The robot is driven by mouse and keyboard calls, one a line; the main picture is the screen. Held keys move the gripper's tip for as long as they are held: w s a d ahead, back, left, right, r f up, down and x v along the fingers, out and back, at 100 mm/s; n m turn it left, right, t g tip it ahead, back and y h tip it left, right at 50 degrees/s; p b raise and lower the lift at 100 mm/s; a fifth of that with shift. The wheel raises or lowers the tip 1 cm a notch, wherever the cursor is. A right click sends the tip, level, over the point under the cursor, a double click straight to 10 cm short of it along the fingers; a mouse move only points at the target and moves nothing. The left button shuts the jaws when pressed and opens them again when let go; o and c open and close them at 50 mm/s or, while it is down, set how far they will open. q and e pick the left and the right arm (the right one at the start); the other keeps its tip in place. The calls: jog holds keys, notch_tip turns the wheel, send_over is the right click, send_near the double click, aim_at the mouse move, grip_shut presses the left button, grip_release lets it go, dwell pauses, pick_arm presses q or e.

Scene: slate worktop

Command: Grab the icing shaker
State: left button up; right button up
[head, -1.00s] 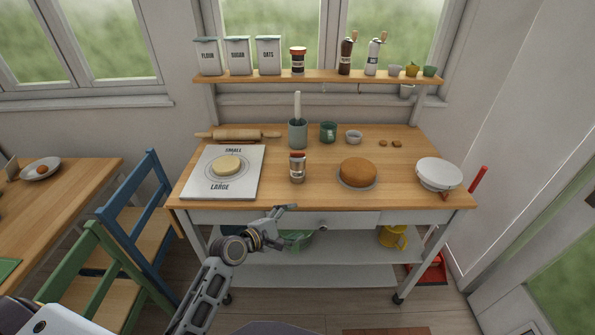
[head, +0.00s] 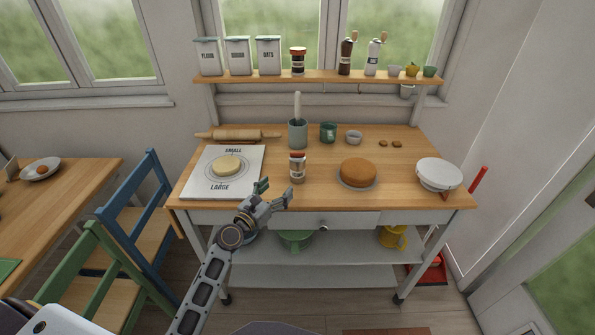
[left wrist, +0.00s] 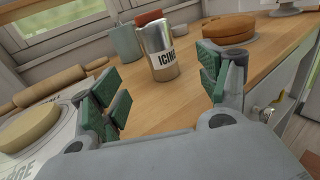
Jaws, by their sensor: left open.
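The icing shaker (head: 297,168) stands upright on the wooden worktop, between the white board and the cake. In the left wrist view the icing shaker (left wrist: 162,52) has a label reading "ICING" and stands ahead, between the two fingers in the picture. My left gripper (head: 275,190) is open and empty at the worktop's front edge, just in front of and left of the shaker, not touching it. Its green-padded fingers (left wrist: 160,92) show spread apart in the left wrist view. My right gripper is not in view.
A white board (head: 202,184) with dough (head: 226,165) lies left of the shaker. A cake (head: 358,172) sits to its right, and a utensil crock (head: 298,134) stands behind it. A rolling pin (head: 238,134) lies at the back left.

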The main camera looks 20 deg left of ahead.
aim_at(293, 171)
pick_arm(q)
jog(key=shift+w, duration=0.1)
jog(key=shift+x, duration=4)
jog(key=shift+w+d, duration=0.1)
jog(key=shift+w, duration=0.1)
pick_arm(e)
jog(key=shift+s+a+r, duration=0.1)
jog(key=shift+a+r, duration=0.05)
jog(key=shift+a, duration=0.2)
pick_arm(q)
jog(key=shift+w, duration=0.1)
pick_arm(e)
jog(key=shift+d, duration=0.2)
pick_arm(q)
jog(key=shift+w, duration=0.4)
jog(key=shift+x, duration=2.15)
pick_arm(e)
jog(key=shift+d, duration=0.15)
pick_arm(q)
jog(key=shift+f, duration=0.1)
jog(key=shift+c, duration=0.3)
jog(key=c, duration=1.1)
